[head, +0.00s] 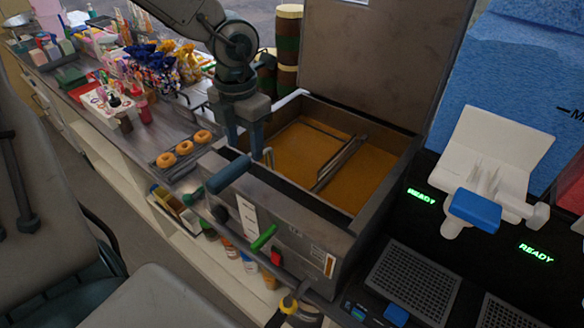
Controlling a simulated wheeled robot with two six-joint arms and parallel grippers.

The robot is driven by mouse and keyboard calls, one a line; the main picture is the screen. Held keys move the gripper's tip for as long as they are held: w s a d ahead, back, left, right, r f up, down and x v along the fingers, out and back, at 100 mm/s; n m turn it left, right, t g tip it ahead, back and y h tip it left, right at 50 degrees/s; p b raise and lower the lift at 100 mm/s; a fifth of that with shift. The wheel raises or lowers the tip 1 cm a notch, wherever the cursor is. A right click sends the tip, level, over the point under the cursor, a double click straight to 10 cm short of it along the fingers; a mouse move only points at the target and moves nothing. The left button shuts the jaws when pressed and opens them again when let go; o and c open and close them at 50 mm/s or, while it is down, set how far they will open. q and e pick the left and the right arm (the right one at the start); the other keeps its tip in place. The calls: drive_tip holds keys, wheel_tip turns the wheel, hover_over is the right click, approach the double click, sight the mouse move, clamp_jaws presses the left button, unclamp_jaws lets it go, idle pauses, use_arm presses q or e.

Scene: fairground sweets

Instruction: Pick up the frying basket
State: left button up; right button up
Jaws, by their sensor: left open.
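The frying basket shows mainly as a dark teal handle (228,174) sticking out over the front left edge of the deep fryer (290,232). The rest of the basket is hard to make out in the brown oil. My left gripper (247,150) points down at the fryer's left rim, just behind the handle's inner end. It is open, and I see nothing held between its fingers. Whether a finger touches the handle or basket frame is unclear. My right gripper is not in view.
The fryer's raised lid (365,60) stands behind the oil. Metal bars (340,163) cross the oil. A tray of doughnuts (184,148) lies left of the fryer, with crowded sweets beyond. A white dispenser (495,165) stands at the right.

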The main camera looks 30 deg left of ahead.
sight(245, 157)
use_arm(q)
drive_tip(key=shift+s+f+b, duration=0.1)
drive_tip(key=shift+f+b, duration=0.4)
drive_tip(key=shift+b, duration=0.1)
wheel_tip(245, 157, down, 3)
drive_tip(key=b, duration=0.3)
drive_tip(key=shift+a+r, duration=0.1)
drive_tip(key=shift+r, duration=0.1)
drive_tip(key=shift+f+p, duration=0.4)
drive_tip(key=shift+f, duration=0.45)
clamp_jaws()
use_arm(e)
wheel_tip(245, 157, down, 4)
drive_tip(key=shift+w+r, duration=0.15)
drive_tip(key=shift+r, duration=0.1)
